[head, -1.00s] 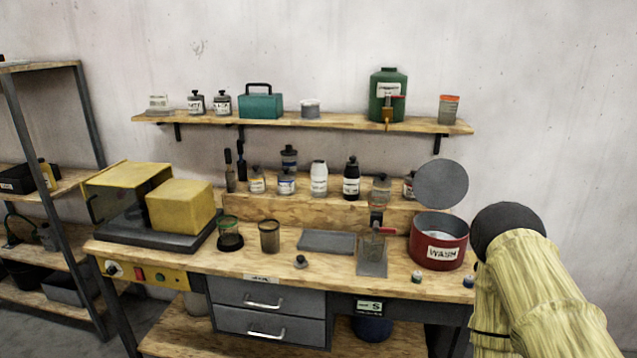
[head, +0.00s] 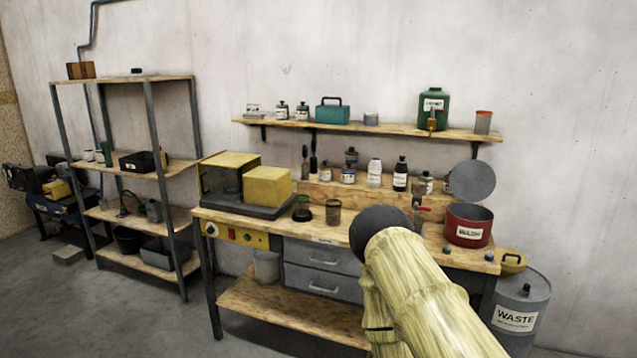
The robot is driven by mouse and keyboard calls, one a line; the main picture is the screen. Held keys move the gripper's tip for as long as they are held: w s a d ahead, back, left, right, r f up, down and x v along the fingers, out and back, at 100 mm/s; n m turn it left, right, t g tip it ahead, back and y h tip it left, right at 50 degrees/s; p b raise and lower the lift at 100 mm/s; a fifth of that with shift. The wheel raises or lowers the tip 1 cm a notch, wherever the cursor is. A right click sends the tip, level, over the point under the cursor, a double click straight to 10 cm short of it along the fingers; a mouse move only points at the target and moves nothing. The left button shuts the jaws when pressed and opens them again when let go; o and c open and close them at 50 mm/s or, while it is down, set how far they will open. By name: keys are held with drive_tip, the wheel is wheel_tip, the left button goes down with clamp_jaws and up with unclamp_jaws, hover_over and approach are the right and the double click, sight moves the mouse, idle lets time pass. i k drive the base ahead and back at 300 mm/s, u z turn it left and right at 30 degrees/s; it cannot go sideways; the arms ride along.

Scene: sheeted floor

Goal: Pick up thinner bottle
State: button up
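Several bottles stand on the raised step at the back of the workbench: a white bottle (head: 375,174), a black bottle with a white label (head: 400,175), and small dark-capped bottles (head: 348,176). Two small dark-capped bottles (head: 302,112) also stand on the wall shelf. The labels are too small to read, so I cannot tell which bottle is the thinner. My arm, with a pale yellow sleeve and dark rounded end, rises in front of the bench and hides part of its top. My gripper is not visible.
The workbench (head: 240,219) carries a yellow machine (head: 268,187), a red wash pot (head: 468,228) with raised lid, and jars. A wall shelf (head: 350,127) hangs above. A rack (head: 150,180) stands left; a grey waste drum (head: 520,305) stands right. The front-left floor is clear.

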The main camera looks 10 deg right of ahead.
sight(376, 166)
drive_tip(key=u, duration=0.85)
drive_tip(key=i, duration=1.8)
drive_tip(key=z, duration=0.95)
drive_tip(key=i, duration=0.75)
drive_tip(key=z, duration=0.9)
